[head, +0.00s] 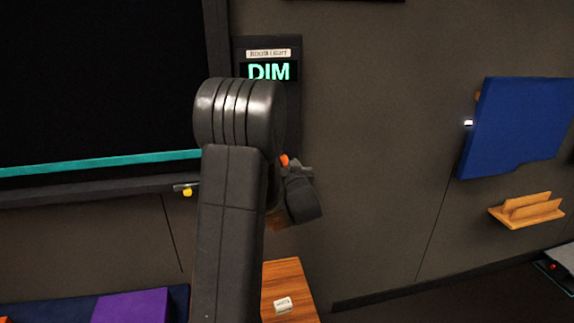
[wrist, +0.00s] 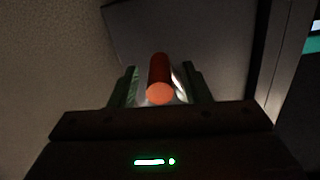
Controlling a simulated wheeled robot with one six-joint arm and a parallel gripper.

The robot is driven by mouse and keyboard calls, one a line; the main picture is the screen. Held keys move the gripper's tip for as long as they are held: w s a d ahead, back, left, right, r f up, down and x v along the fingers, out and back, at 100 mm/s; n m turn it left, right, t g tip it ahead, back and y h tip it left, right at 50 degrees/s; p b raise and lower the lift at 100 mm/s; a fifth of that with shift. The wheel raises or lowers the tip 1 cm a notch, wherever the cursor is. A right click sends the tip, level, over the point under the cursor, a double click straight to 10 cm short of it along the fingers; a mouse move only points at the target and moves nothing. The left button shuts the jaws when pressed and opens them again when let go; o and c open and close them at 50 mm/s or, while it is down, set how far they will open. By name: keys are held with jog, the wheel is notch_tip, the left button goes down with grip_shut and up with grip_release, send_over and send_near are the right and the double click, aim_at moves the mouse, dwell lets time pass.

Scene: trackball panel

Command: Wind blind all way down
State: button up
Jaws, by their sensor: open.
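A dark blind or pane (head: 95,80) fills the upper left of the head view. A teal bar (head: 100,163) crosses it just above the bottom frame. A panel to its right has a display (head: 268,72) reading "DIM"; my arm hides the panel's lower part. My gripper (head: 287,172) is by the wall below the display, partly behind my arm. In the wrist view a red cylindrical handle (wrist: 160,78) with an orange end lies between my open fingers (wrist: 160,88). I cannot tell whether they touch it. The orange-red tip also shows in the head view (head: 284,160).
A wooden surface (head: 287,280) with a small white labelled block (head: 283,304) is below my gripper. A yellow knob (head: 187,191) sits under the frame. A blue board (head: 515,125) and a wooden wall holder (head: 527,209) are at right.

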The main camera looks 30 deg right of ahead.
jog(key=shift+c, duration=0.2)
grip_shut()
jog(key=shift+w+a+f+m+b, duration=0.1)
jog(key=shift+a+f+m+b, duration=0.3)
jog(key=shift+m+b, duration=0.3)
jog(key=a+m+b, duration=0.1)
jog(key=m, duration=0.1)
jog(key=a+m+b, duration=0.1)
jog(key=m, duration=0.1)
jog(key=shift+w+a, duration=0.25)
jog(key=shift+w, duration=0.05)
jog(key=shift+o, duration=0.2)
grip_release()
